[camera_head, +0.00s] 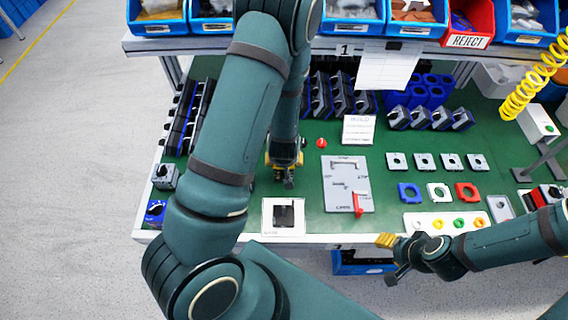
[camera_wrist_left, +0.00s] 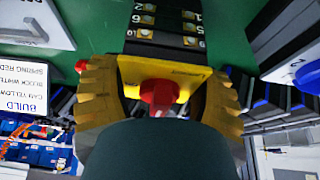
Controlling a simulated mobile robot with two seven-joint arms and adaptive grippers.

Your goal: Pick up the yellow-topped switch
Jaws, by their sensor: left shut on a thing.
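The yellow-topped switch (camera_wrist_left: 190,78) has a yellow square plate, a red knob and a dark body with several numbered brass terminals. My left gripper (camera_wrist_left: 160,98) is shut on it, with one yellow finger on each side of the plate. In the head view my left gripper (camera_head: 285,160) is over the green bench, left of the grey plate with the red lever. There my arm hides most of the switch. I cannot tell whether the switch touches the bench. My right gripper (camera_head: 391,259) is open and empty, in front of the bench's front edge.
The green bench (camera_head: 395,222) holds a grey plate (camera_head: 340,172), a white-framed square (camera_head: 284,217), a loose red knob (camera_head: 322,143) and rows of switch parts. A card (camera_head: 358,129) stands behind. Bins (camera_head: 353,14) line the shelf above. A yellow coiled hose (camera_head: 530,82) hangs at right.

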